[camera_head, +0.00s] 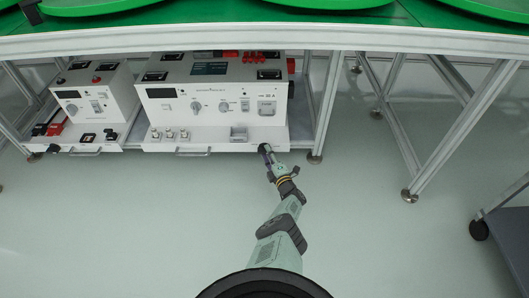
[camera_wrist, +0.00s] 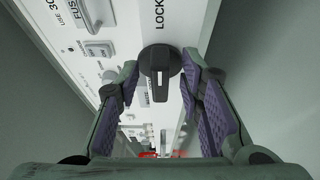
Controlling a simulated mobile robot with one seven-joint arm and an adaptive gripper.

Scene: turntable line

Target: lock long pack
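The long pack (camera_head: 215,95) is a wide white unit with dials and a display, on the shelf under the table. Its front tray-like ledge (camera_head: 215,147) has a handle. In the wrist view, a black lock knob (camera_wrist: 160,65) with a white mark sits on the white panel (camera_wrist: 118,25), beside the printed word LOCK. The knob's grip bar points down in that view. My gripper (camera_head: 270,158) is at the pack's lower right corner. In the wrist view my gripper (camera_wrist: 162,82) is open, with one finger on each side of the knob; whether they touch it is unclear.
A shorter white pack (camera_head: 95,100) stands to the left on the same shelf. Green turntables (camera_head: 330,5) lie on the table above. Aluminium legs (camera_head: 327,105) stand just right of the long pack. A dark wheeled cart (camera_head: 505,225) is at far right. The floor in front is clear.

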